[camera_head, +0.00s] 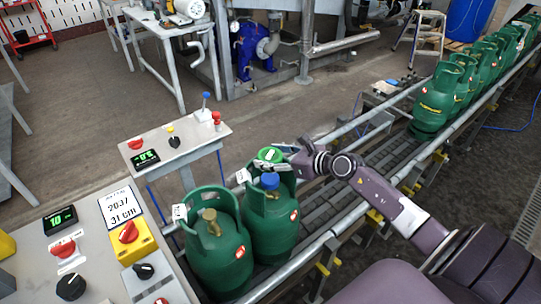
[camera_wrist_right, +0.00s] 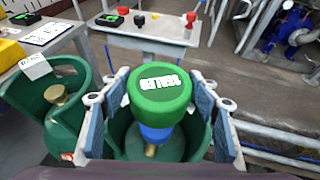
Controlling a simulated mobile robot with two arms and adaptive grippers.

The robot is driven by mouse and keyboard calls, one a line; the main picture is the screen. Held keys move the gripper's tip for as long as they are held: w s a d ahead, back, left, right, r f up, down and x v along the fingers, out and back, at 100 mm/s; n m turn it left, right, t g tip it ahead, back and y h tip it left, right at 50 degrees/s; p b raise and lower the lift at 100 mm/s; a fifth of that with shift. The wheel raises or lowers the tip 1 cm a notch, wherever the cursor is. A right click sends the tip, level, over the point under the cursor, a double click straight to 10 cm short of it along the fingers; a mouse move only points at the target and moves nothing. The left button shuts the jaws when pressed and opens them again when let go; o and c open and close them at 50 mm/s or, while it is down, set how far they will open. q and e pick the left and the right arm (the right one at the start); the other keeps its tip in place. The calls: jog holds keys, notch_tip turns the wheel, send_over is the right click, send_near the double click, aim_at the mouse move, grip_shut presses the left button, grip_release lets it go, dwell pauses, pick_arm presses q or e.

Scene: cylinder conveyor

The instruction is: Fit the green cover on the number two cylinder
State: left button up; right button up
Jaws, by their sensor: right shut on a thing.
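My right gripper (camera_head: 277,158) is shut on the round green cover (camera_head: 269,155), above the second green cylinder (camera_head: 272,228) on the conveyor. In the right wrist view the cover (camera_wrist_right: 160,84) sits between the finger pads of the gripper (camera_wrist_right: 160,76), its white-lettered top facing the camera. A blue cap (camera_head: 270,181) tops this cylinder's brass valve; it also shows below the cover in the wrist view (camera_wrist_right: 155,134). The cover looks apart from the cap, but the exact gap is unclear. The cylinder numbers are not readable. My left gripper is out of view.
Another green cylinder (camera_head: 217,262) with a bare brass valve stands at the left, close beside the second. A control stand (camera_head: 190,145) is behind them. A control panel (camera_head: 92,255) is at the left. Several cylinders (camera_head: 434,99) line the conveyor (camera_head: 345,170) at the upper right.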

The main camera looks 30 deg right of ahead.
aim_at(267, 175)
notch_tip(267, 175, down, 4)
jog(key=b, duration=0.2)
jog(key=shift+r+b, duration=0.15)
jog(key=shift+b, duration=0.15)
jog(key=shift+f+b, duration=0.6)
jog(key=shift+f, duration=0.15)
jog(key=shift+p, duration=0.35)
dwell(0.7)
jog(key=shift+f+b, duration=1.7)
jog(key=shift+f, duration=0.25)
jog(key=o, duration=1)
jog(key=shift+a, duration=0.1)
